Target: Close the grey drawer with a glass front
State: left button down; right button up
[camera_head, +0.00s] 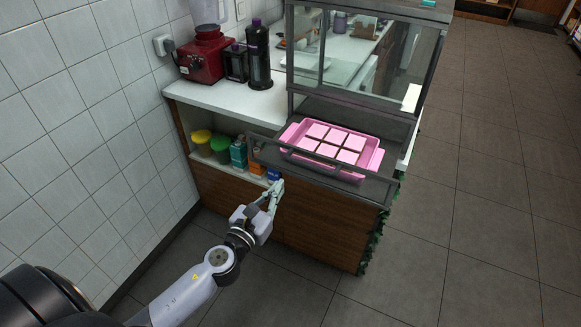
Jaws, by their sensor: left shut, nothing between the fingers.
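The grey drawer (373,190) with a glass front is pulled out from the dark-framed display case (362,52) on the counter. A pink tray (372,165) divided into several compartments sits inside the drawer. My left gripper (276,186) is shut and empty, just in front of the drawer's front left part and slightly below its front rail. I cannot tell whether its fingertips touch the drawer. My right gripper is not in view.
A red blender (203,58) and a dark bottle (259,56) stand on the white counter (225,100). Yellow (201,142) and green (221,149) containers and small boxes sit on the shelf below. A tiled wall is at left; open floor (480,190) lies at right.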

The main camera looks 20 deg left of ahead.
aim_at(291, 170)
pick_arm(q)
jog(key=shift+w+d+p, duration=0.15)
jog(key=shift+w+p, duration=0.3)
jog(key=shift+w, duration=3.55)
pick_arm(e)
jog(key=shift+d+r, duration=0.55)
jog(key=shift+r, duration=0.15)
pick_arm(q)
jog(key=shift+w, duration=0.1)
